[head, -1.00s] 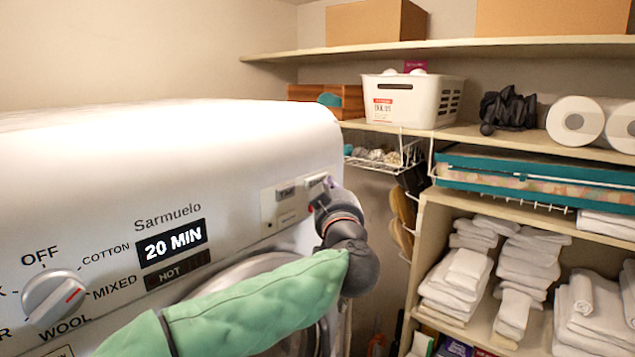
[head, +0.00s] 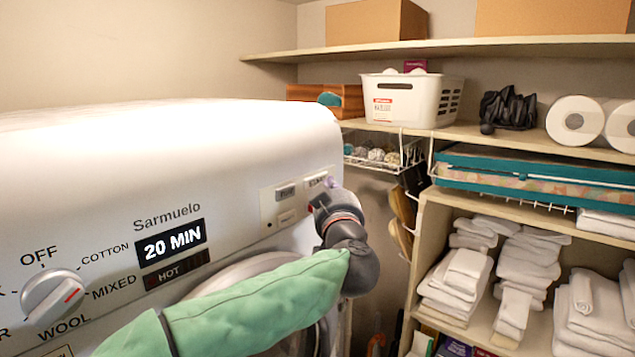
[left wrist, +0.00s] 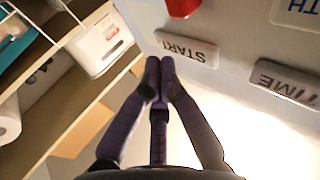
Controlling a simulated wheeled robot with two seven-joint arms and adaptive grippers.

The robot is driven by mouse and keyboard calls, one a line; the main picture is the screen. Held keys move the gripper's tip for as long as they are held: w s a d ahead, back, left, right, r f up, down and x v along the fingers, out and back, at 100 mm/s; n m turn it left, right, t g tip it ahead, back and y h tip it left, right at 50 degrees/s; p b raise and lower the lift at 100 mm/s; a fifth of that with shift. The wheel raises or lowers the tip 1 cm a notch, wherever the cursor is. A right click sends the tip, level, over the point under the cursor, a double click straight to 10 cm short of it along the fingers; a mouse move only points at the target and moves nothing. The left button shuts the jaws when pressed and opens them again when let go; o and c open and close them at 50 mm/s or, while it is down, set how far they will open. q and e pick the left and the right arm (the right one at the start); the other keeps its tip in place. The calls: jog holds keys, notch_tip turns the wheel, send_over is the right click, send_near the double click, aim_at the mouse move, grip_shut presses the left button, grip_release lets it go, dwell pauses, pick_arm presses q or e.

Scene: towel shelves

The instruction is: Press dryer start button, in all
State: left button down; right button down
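The white dryer (head: 90,180) fills the left of the head view. Its display (head: 172,243) reads 20 MIN, with HOT below, and its dial (head: 52,296) is at the lower left. The START button (head: 317,179) is at the panel's upper right; in the left wrist view it shows as a grey bar (left wrist: 187,49). My left gripper (left wrist: 160,66) has its fingertips together, with nothing between them. The tips are just beside the START button's edge; I cannot tell whether they touch it. My right gripper is in neither view.
A TIME button (left wrist: 285,83) and a red part (left wrist: 183,7) are near START. Shelves behind hold a white basket (head: 400,103), paper rolls (head: 575,122), a teal-edged box (head: 530,178) and folded towels (head: 465,275). The shelf side stands close to the dryer's right.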

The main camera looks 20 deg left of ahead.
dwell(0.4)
pick_arm(q)
jog(key=shift+w+a, duration=0.15)
jog(key=shift+a, duration=0.25)
